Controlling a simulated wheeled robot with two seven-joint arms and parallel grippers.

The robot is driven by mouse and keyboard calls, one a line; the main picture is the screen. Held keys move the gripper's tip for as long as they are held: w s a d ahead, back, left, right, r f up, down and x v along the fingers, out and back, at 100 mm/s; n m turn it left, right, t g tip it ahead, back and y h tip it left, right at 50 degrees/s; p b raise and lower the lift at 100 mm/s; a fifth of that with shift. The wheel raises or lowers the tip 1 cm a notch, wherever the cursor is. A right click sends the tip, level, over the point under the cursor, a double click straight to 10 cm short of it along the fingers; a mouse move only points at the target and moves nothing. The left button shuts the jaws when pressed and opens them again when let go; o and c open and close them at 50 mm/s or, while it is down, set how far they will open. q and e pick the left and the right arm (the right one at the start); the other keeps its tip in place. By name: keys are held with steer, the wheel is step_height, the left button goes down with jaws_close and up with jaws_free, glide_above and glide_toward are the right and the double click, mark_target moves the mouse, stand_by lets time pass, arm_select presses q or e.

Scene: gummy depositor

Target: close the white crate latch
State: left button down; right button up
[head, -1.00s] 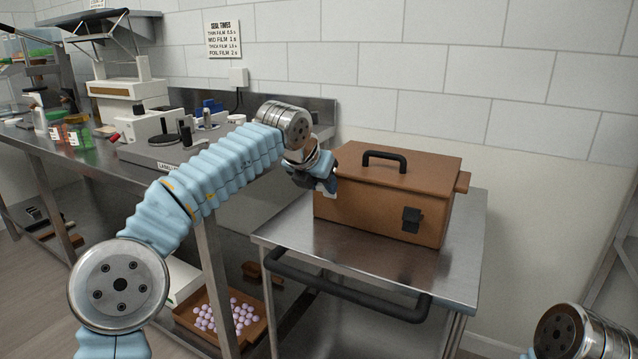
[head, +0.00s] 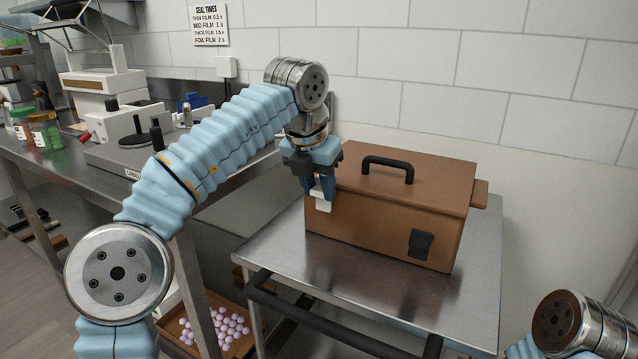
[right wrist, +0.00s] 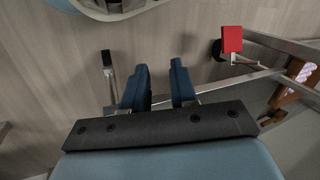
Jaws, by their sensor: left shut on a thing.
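The brown crate (head: 365,218) stands on a steel cart with its lid (head: 430,176) down. The white latch (head: 323,204) is at the left of the crate's front face, with its lower end showing below my fingers. My left gripper (head: 322,188) points downward there and is shut on the white latch, its fingers hiding the latch's upper part. A black latch (head: 420,244) lies flat against the front face at the right. My right gripper (right wrist: 158,88) is empty, its two blue fingers apart over the floor in the right wrist view.
The cart top (head: 330,262) is clear in front of the crate, with a black rail (head: 310,318) along its front edge. A steel bench with machines and jars stands at left. A tray of pink balls (head: 228,345) sits low beneath.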

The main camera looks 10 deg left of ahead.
arm_select(q)
steer(key=shift+f, duration=0.1)
steer(key=c, duration=0.8)
jaws_free()
steer(key=shift+o, duration=0.2)
steer(key=v, duration=0.7)
steer(key=shift+r, duration=0.25)
steer(key=shift+s+a, duration=0.1)
